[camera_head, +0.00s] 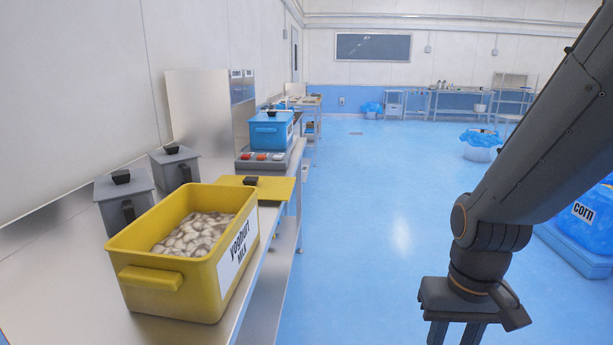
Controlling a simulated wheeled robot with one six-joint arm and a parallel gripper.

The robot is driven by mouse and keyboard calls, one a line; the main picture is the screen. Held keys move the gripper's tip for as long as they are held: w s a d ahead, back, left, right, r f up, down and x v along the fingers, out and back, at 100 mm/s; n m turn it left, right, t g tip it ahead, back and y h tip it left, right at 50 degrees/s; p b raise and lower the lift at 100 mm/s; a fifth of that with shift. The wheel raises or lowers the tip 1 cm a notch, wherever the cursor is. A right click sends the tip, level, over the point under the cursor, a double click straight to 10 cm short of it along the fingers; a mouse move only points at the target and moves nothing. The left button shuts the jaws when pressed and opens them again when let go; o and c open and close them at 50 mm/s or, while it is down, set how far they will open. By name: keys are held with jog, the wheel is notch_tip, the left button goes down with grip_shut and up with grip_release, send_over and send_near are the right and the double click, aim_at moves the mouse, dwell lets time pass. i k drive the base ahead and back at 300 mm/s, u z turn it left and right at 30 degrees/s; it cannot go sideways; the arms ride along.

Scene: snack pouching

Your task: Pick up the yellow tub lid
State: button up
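The yellow tub lid (274,187) lies flat behind the yellow tub, near the right edge of the steel counter. It has a dark knob (250,181) on top, and its near left part is hidden by the tub. The open yellow tub (170,310) holds pale, lumpy contents and has a black-lettered white label. My gripper (455,336) is at the bottom right, over the floor, pointing down. It is well right of the lid and touches nothing visible. Its two fingers stand apart with floor between them; their tips are cut off by the frame.
Two grey lidded containers (125,205) (178,168) stand left of the lid. A button panel (264,156) and a blue lidded tub (271,133) are behind it. The steel counter (60,290) runs along the left wall. A blue bin marked corn (577,240) is at right. The middle floor is clear.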

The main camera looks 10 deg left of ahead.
aim_at(274, 189)
jog(key=z, duration=0.15)
jog(key=i, duration=0.9)
jog(key=u, duration=0.75)
jog(key=i, duration=0.8)
jog(key=u, duration=0.55)
